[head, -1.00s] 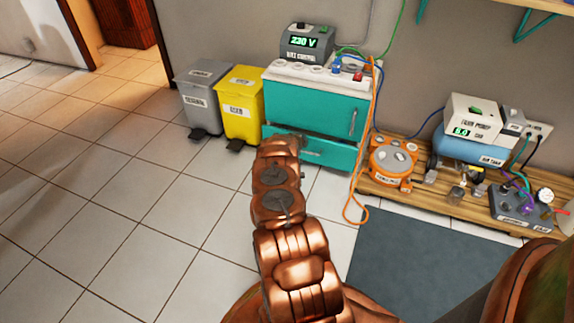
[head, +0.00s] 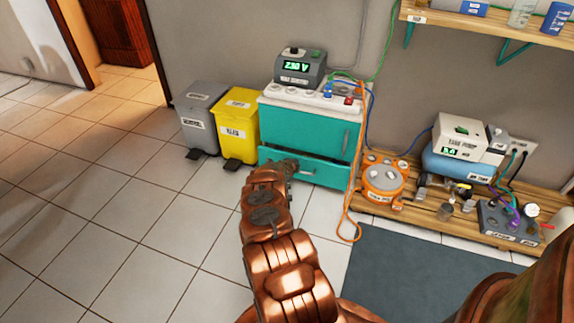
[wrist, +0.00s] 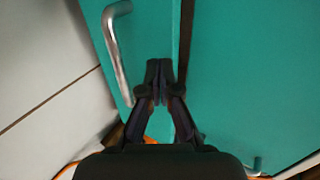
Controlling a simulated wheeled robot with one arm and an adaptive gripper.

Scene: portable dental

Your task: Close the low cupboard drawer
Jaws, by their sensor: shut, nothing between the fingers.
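The low cupboard (head: 308,129) is teal with a white top and stands against the wall. Its low drawer (head: 325,175) has a metal handle and sits below the door. A dark gap shows along the drawer's top edge; it seems to stick out slightly. My gripper (head: 288,166) is at the left part of the drawer front, partly hidden by my arm. In the wrist view my gripper (wrist: 159,72) is shut and empty, its fingertips at the drawer front (wrist: 148,40), beside the handle (wrist: 117,55). I cannot tell whether they touch.
A yellow bin (head: 236,127) and a grey bin (head: 200,120) stand left of the cupboard. An orange device (head: 384,182) and a wooden pallet (head: 425,208) are on the right, with an orange cable (head: 348,224) hanging between. Tiled floor at left is clear.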

